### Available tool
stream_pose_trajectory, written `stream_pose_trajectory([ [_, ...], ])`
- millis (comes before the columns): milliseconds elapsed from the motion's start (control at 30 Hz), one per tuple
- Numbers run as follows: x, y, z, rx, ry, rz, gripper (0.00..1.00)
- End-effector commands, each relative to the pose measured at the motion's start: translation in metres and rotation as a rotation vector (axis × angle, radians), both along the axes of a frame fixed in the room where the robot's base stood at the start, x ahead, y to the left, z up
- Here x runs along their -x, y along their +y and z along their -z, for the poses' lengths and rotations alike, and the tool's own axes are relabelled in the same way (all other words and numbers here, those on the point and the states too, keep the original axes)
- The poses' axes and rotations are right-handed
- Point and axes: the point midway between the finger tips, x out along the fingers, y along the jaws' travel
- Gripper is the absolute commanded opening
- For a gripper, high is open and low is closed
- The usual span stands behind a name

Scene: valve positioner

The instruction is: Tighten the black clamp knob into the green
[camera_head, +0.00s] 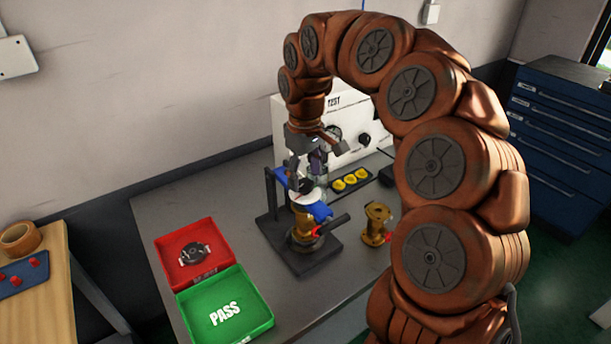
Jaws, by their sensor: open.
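My gripper (313,165) hangs pointing down over the clamp fixture on the grey bench. It is open, above the white and blue parts of the fixture. The fixture has a black base (300,262), a black upright at its left, blue jaws (320,212) and a brass valve body (304,232) low in the middle. A black bar (335,224) sticks out at the fixture's right side; I cannot tell whether it is the clamp knob. No green mark on the clamp can be made out. The gripper hides part of the fixture's top.
A red tray (165,246) holds a dark round part (195,252). A green PASS tray (260,318) is empty. A second brass valve (377,224) stands right of the fixture. Yellow pieces (350,179) and a white test box (284,125) are behind. My arm hides the bench's right side.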

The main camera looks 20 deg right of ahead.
Motion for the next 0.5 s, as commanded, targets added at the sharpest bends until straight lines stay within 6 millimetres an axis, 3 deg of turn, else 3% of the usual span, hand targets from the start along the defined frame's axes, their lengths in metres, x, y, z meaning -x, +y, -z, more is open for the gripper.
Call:
stream_pose_trajectory([
  [500, 0.0, 0.0, 0.013, -0.001, -0.002, 0.0, 0.69],
])
